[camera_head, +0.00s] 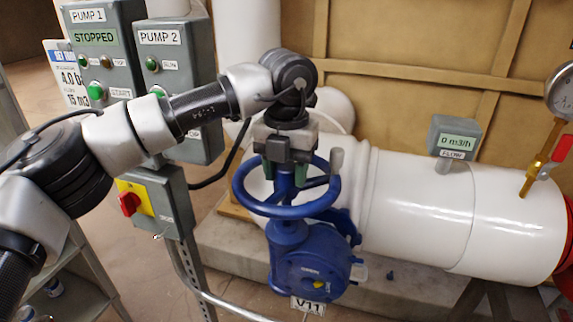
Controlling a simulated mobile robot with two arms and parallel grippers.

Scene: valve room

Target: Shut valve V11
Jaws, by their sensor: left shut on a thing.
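The valve V11 (312,275) has a blue gearbox body with a tag reading V11 (307,305) below it. Its blue handwheel (262,208) lies roughly level on top, with a grey knob (336,160) standing up at the right of the rim. My left gripper (287,176) reaches down from above and is shut on the handwheel near its far side and centre. The gripper hides part of the hub and spokes, so the exact part held is unclear. My right gripper is not in view.
A white pipe (420,205) runs right behind the valve. A flow display (454,138) on it reads 0 m3/h. A gauge (561,92) stands at right. PUMP 1 (95,50) shows STOPPED, beside PUMP 2 (165,62). A red-yellow switch box (155,203) stands left.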

